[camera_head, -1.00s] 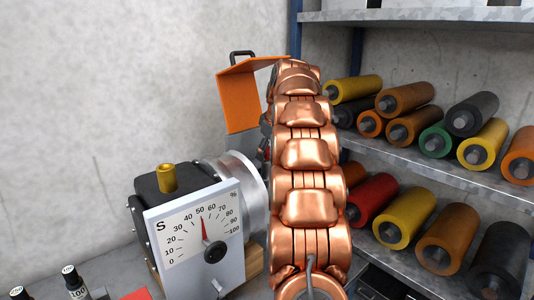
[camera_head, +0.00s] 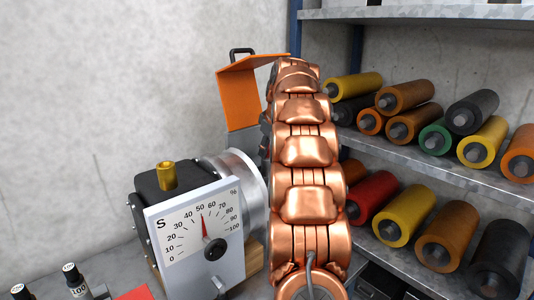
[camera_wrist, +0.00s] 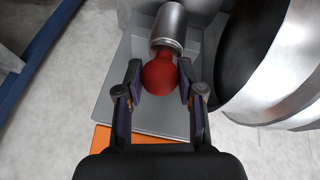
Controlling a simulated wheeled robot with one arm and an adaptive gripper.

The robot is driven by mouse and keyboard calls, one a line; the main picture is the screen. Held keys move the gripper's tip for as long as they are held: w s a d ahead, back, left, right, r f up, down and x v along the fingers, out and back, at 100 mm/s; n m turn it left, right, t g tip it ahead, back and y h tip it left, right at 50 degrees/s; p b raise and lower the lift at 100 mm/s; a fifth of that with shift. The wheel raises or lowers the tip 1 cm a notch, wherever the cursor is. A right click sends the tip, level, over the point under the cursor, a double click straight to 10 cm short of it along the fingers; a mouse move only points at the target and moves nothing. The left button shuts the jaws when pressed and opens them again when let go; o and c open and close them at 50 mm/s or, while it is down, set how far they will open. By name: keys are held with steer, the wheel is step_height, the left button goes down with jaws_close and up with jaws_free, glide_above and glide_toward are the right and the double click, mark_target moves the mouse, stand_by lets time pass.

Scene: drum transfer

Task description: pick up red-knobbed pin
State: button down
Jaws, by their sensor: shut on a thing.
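The red knob of the pin (camera_wrist: 160,75) sits between the two fingers of my gripper (camera_wrist: 160,92) in the wrist view. The fingers are closed on it from both sides. A silver metal cylinder (camera_wrist: 169,25) adjoins the knob at its upper end. The cylinder rises from a grey housing (camera_wrist: 112,70). How far the pin sits in the cylinder cannot be told. In the head view my copper arm hides the pin and most of the gripper.
A silver drum (camera_wrist: 290,75) stands close to the right of my gripper. An orange lid (camera_head: 240,95) stands open behind the arm. A dial unit (camera_head: 197,228) is at the lower left. Shelves (camera_head: 440,152) with coloured rollers are to the right.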

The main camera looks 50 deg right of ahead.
steer(key=shift+r, duration=0.15)
steer(key=shift+w+r+b, duration=0.1)
steer(key=shift+r+b, duration=0.3)
steer(key=shift+r, duration=2.65)
steer(key=shift+r, duration=0.3)
steer(key=s+a+b, duration=0.3)
steer(key=s+b, duration=0.1)
steer(key=s, duration=0.4)
steer(key=s+a+b, duration=0.3)
steer(key=s, duration=0.6)
step_height(320, 180, up, 8)
steer(key=p, duration=0.5)
steer(key=shift+f+p, duration=0.25)
steer(key=shift+p, duration=0.15)
steer(key=shift+a, duration=0.15)
